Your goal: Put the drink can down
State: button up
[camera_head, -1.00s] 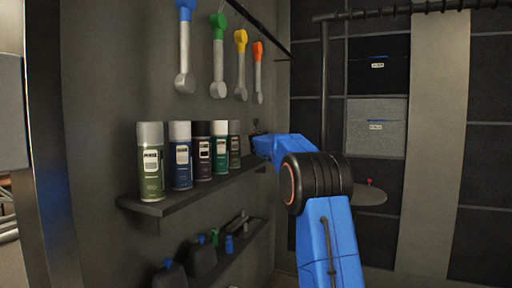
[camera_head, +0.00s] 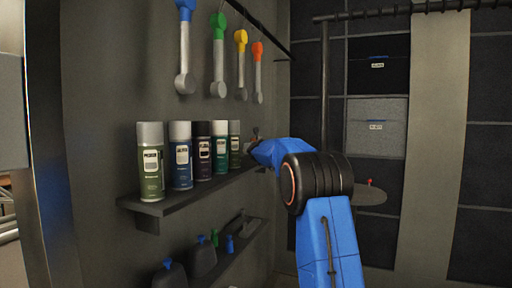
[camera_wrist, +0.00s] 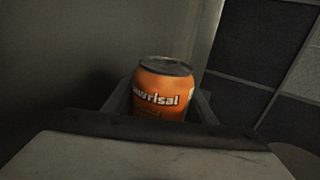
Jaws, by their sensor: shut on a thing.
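The orange drink can (camera_wrist: 160,92) with white lettering and a grey top stands between the fingers of my gripper (camera_wrist: 158,105) in the wrist view. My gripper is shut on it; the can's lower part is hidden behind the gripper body. In the head view my blue arm reaches toward the far end of the upper wall shelf (camera_head: 150,207), and the gripper and can are mostly hidden behind it. I cannot tell whether the can touches the shelf.
Several spray cans (camera_head: 181,157) stand in a row on the upper shelf, left of my arm. A lower shelf (camera_head: 247,238) holds dark bottles (camera_head: 203,258). Wrenches (camera_head: 219,60) hang above.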

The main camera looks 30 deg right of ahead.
jog(key=o, duration=1.3)
jog(key=v, duration=1.2)
jog(key=shift+r, duration=0.1)
